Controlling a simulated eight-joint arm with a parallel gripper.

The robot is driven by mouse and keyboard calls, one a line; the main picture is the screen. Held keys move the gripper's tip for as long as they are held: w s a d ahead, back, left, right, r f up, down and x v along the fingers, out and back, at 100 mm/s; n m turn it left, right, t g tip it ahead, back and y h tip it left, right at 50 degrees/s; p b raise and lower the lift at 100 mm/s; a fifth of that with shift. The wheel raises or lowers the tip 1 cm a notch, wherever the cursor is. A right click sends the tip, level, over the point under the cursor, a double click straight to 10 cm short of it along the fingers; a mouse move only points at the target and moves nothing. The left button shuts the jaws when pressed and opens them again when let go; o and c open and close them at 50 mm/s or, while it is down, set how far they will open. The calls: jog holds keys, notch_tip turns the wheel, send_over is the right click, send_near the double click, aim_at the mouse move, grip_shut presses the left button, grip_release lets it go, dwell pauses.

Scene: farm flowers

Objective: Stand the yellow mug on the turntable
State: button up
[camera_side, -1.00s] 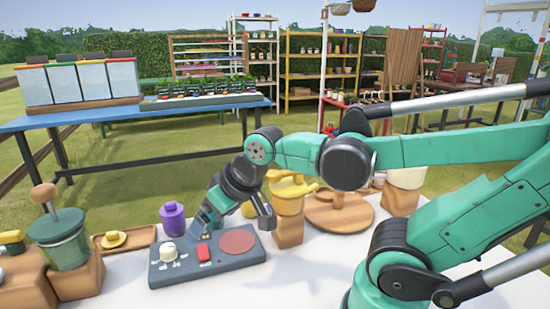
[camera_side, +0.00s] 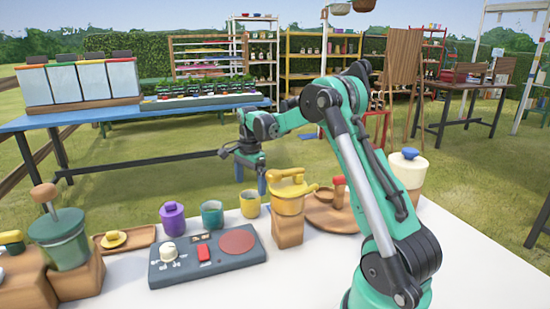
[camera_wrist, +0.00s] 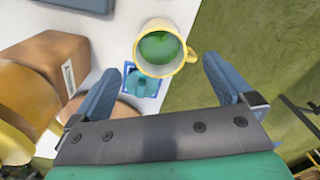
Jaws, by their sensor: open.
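The yellow mug (camera_side: 250,204) stands upright near the table's back edge, between a teal mug (camera_side: 212,214) and a yellow-topped wooden block. The wrist view shows the yellow mug (camera_wrist: 163,48) from above, green inside, its handle to the right. The round wooden disc that looks like the turntable (camera_side: 328,219) lies right of the block, with a small brown bowl and a red-topped upright piece on or by it. My gripper (camera_side: 250,179) is open and empty, above and behind the yellow mug. In the wrist view the mug lies just past the fingertips (camera_wrist: 160,65).
The yellow-topped wooden block (camera_side: 288,232) stands between mug and disc. A grey control panel (camera_side: 215,268) lies in front, with a purple jar (camera_side: 172,217) behind it. A cream pot (camera_side: 408,168) with a blue knob stands at the right.

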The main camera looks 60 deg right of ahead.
aim_at(250, 196)
jog(key=shift+w+f, duration=0.1)
jog(key=shift+f, duration=2.3)
grip_shut()
jog(key=shift+r, duration=0.15)
notch_tip(250, 196, up, 18)
jog(key=r, duration=0.1)
jog(key=s+d+f, duration=0.5)
jog(key=s+d, duration=0.2)
jog(key=s, duration=0.1)
jog(key=s+d+f, duration=0.6)
jog(key=s+d, duration=0.2)
jog(key=s, duration=0.1)
jog(key=shift+w+a+f, duration=0.15)
jog(key=shift+f, duration=1.4)
jog(key=shift+w+a+f, duration=0.1)
jog(key=shift+w+f, duration=0.05)
jog(key=shift+f, duration=1.35)
